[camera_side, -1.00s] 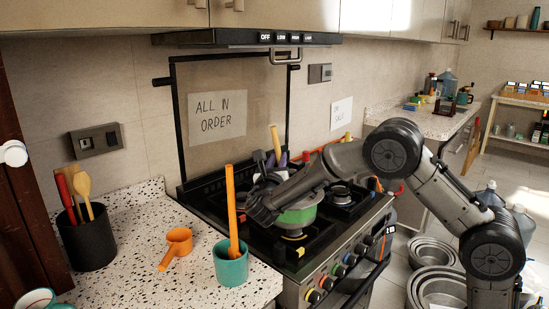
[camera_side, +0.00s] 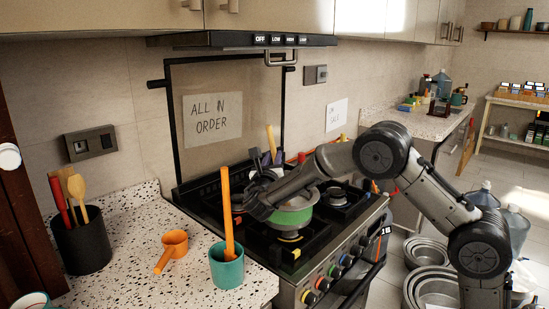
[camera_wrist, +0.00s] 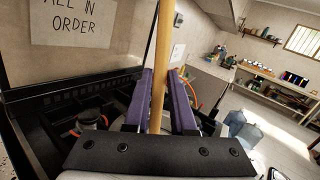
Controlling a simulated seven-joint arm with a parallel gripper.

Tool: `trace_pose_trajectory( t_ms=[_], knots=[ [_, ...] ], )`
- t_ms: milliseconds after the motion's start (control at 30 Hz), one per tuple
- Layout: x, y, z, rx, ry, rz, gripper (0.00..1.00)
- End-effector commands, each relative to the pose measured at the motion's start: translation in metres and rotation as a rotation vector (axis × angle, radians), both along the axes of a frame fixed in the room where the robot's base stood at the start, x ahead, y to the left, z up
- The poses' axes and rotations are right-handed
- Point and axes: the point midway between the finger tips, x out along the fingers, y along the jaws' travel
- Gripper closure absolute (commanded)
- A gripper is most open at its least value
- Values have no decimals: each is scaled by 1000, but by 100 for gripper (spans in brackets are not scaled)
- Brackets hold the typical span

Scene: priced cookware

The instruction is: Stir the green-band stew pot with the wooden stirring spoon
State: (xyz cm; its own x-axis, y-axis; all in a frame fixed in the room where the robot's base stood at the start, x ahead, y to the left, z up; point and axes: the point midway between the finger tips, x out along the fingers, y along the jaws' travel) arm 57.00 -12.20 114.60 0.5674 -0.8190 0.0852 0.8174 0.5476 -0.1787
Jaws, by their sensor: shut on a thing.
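The green-band stew pot (camera_side: 295,216) stands on the front burner of the stove in the side view, partly behind my forearm. My gripper (camera_wrist: 164,92) shows its purple fingers on both sides of the wooden stirring spoon's handle (camera_wrist: 163,50) in the wrist view, shut on it. In the side view the spoon handle (camera_side: 270,138) rises upright behind my wrist, and the purple fingers of my gripper (camera_side: 266,159) show near it. The spoon's lower end is hidden, so I cannot tell whether it is inside the pot.
On the speckled counter left of the stove are a black utensil crock (camera_side: 82,246), an orange measuring cup (camera_side: 173,245) and a teal cup (camera_side: 227,268) with an orange stick. A range hood (camera_side: 240,40) hangs above. Stacked metal pans (camera_side: 430,270) stand on the floor at right.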

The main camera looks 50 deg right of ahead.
Motion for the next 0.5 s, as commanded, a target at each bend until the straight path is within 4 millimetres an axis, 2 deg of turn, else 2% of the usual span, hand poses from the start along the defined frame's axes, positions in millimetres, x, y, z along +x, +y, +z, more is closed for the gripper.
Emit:
trace_pose_trajectory(
  t_ms=[167,500],
  knots=[
    [-8,0,0,-1,0,0,100],
    [-9,0,1,-1,-1,0,100]
  ],
)
